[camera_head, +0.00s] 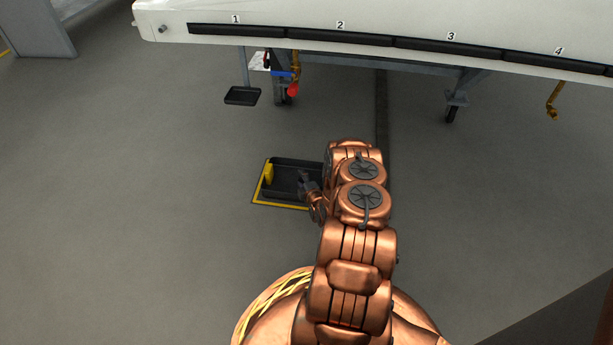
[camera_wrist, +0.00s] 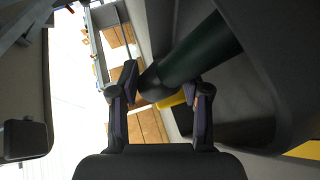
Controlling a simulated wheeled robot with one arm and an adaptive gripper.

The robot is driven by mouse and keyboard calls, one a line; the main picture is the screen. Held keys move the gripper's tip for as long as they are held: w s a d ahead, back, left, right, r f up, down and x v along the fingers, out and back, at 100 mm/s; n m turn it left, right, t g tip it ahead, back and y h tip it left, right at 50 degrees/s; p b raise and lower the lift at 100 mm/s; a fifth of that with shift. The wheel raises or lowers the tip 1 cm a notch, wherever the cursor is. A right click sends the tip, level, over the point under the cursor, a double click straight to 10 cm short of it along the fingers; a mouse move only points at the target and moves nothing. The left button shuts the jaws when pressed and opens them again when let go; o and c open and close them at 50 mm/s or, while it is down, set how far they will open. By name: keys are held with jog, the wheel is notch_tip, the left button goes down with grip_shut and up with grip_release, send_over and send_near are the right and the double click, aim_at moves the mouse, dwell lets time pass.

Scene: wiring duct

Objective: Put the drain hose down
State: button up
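My gripper (camera_head: 306,184) is low over a dark tray (camera_head: 292,166) with yellow edging on the floor. In the wrist view my gripper (camera_wrist: 168,80) has its two fingers well apart. A dark green and black tube (camera_wrist: 203,52), which looks like the drain hose, runs from between the fingertips to the upper right, slanting across the gap. It seems to lie beyond the fingers, and I see no clear grip on it. In the head view I cannot make out the hose. The arm hides the tray's right side.
A yellow object (camera_head: 268,173) stands at the tray's left end. A white body with numbered dark strips (camera_head: 340,33) spans the top, with a wheeled stand (camera_head: 455,99) below. A small black tray (camera_head: 242,96) hangs at the left. The floor left of the tray is clear.

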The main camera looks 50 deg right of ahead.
jog(key=shift+o, duration=0.5)
jog(key=shift+r+p, duration=0.35)
jog(key=shift+r, duration=0.15)
jog(key=shift+s+r, duration=0.2)
jog(key=shift+r, duration=0.1)
jog(key=p+v, duration=0.3)
jog(key=v, duration=0.8)
jog(key=shift+s+a, duration=0.25)
jog(key=shift+f, duration=0.15)
